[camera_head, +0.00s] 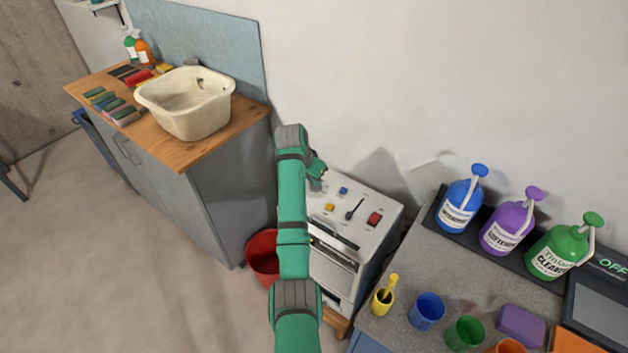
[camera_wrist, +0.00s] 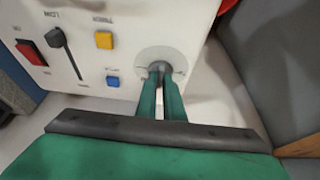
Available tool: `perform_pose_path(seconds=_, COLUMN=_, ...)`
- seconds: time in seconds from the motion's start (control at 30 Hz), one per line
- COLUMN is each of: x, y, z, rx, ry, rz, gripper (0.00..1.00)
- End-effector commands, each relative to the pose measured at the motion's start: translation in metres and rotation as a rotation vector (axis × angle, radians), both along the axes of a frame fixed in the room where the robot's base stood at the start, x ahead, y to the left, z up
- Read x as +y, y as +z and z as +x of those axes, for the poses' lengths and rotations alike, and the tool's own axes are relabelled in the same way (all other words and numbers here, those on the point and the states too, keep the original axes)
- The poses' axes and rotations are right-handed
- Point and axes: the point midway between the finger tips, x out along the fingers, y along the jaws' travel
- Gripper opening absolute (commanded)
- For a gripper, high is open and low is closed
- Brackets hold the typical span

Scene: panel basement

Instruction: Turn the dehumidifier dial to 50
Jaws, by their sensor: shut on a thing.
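The dehumidifier (camera_head: 378,222) is a white box with a control panel on top, standing between the cabinet and the counter. Its dial (camera_wrist: 158,66) sits on a round grey plate with marks around it, at the panel's right in the wrist view. My gripper (camera_wrist: 160,82) has its two green fingers closed on the dial. The fingers cover most of the knob, so its pointer and the number it is set to cannot be read.
The panel also has a yellow button (camera_wrist: 103,40), a blue button (camera_wrist: 113,81), a black slider lever (camera_wrist: 56,38) and a red switch (camera_wrist: 31,52). A red bucket (camera_head: 262,255) stands left of the dehumidifier. The counter (camera_head: 420,275) at right holds pump bottles and cups.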

Motion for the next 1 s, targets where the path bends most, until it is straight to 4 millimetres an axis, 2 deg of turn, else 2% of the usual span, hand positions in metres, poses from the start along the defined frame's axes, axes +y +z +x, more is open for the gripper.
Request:
perform_pose_path(seconds=0.3, x=0.0, y=-0.001, z=-0.001, rx=0.004, ry=-0.001, rz=0.0, gripper=0.0)
perform_pose_path(seconds=0.33, x=0.0, y=-0.001, z=-0.001, rx=0.004, ry=-0.001, rz=0.0, gripper=0.15)
perform_pose_path(seconds=0.4, x=0.0, y=-0.001, z=-0.001, rx=0.004, ry=0.0, rz=0.0, gripper=0.27)
perform_pose_path(seconds=0.77, x=0.001, y=0.004, z=-0.001, rx=0.0, ry=0.001, rz=0.0, gripper=0.27)
perform_pose_path(seconds=1.0, x=0.01, y=0.037, z=-0.012, rx=-0.003, ry=0.003, rz=-0.001, gripper=0.27)
